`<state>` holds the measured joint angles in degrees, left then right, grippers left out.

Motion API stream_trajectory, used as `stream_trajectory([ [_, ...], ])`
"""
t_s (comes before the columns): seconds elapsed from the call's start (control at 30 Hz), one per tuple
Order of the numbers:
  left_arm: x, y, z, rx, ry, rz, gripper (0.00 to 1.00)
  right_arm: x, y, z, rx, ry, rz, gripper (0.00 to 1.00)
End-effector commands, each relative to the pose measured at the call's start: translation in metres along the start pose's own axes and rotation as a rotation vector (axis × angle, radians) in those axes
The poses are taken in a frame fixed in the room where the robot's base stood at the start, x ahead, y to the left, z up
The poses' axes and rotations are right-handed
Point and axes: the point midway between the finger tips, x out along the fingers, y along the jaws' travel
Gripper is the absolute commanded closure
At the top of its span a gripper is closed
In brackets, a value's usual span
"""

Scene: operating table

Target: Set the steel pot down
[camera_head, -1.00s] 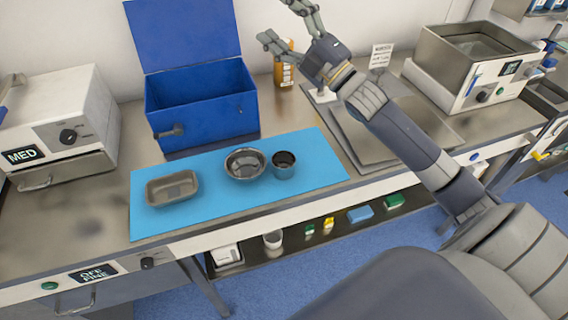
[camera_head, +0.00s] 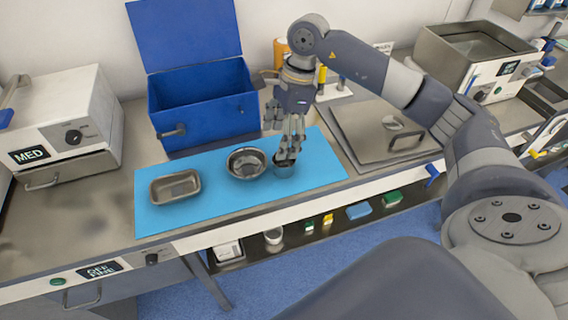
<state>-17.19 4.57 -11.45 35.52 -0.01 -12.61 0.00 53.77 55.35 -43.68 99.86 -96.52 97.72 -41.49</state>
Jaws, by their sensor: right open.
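A rectangular steel tray (camera_head: 175,187) sits at the left of the mat. My left gripper is out of view.
An open blue box (camera_head: 206,113) stands behind the mat. A white MED unit (camera_head: 68,128) is at the left. A metal lid with a handle (camera_head: 385,140) lies to the right, near a steel bath (camera_head: 468,60). The mat's front strip is clear.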

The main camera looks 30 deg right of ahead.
Motion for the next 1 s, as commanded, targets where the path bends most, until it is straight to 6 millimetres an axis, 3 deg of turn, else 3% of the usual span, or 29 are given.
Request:
stream_trajectory([
  [0.1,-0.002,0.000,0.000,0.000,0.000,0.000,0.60,-0.006,-0.007,-0.023,0.014,0.108,-0.022,0.26],
  [0.2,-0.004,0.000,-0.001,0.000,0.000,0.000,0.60,0.000,-0.008,-0.030,0.019,0.139,-0.023,0.26],
  [0.4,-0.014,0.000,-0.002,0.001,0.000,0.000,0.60,0.031,-0.009,-0.033,0.018,0.136,-0.022,0.26],
  [0.67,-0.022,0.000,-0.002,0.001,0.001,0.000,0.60,0.052,-0.011,-0.035,0.017,0.135,-0.024,0.26],
  [0.83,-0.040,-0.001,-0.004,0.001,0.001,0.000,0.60,0.074,-0.014,-0.036,0.019,0.133,-0.022,0.26],
  [1.0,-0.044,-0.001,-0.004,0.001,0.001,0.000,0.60,0.096,-0.015,-0.040,0.017,0.134,-0.024,0.26],
])
